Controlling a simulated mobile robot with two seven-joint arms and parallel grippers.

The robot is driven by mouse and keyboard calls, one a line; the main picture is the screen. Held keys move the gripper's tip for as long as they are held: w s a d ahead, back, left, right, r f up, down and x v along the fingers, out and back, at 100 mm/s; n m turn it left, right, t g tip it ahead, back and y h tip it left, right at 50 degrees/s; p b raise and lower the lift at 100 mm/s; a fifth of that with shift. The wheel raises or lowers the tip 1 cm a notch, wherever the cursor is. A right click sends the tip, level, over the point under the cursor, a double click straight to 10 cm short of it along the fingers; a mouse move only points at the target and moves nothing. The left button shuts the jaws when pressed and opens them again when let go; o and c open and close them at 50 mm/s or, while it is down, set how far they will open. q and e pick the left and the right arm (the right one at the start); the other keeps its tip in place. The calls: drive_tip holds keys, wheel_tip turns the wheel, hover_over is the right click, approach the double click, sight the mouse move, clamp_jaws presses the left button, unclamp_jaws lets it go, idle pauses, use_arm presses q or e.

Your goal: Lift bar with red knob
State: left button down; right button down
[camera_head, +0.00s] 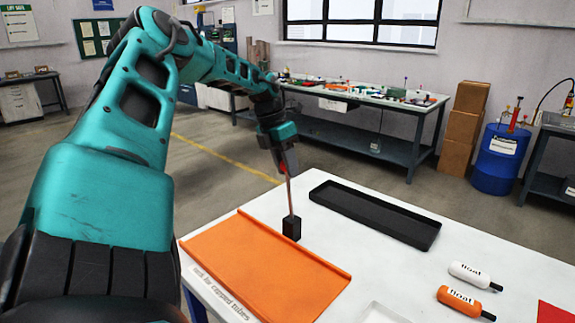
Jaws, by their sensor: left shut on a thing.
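My left arm reaches in from the left, and its gripper (287,168) points down over the white table. It is shut at the upper end of a thin copper-brown bar (290,198). A bit of red, likely the knob, shows at the fingers (282,167) and is mostly hidden by them. The bar runs down, slightly tilted, to a black block (291,228) at its lower end. The block is at the far edge of the orange tray; I cannot tell whether it touches the table. My right gripper is not in view.
An orange tray (250,268) labelled for capped tubes lies in front on the white table (395,270). A long black tray (376,213) lies to the right. A white float (474,275) and an orange float (464,301) lie at the right. Bare table lies between them.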

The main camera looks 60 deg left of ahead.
use_arm(q)
drive_tip(key=shift+w+r, duration=0.1)
drive_tip(key=shift+r, duration=0.05)
drive_tip(key=c, duration=0.8)
unclamp_jaws()
drive_tip(key=v, duration=1.2)
drive_tip(key=shift+a+r+p, duration=0.15)
drive_tip(key=shift+r+p, duration=0.2)
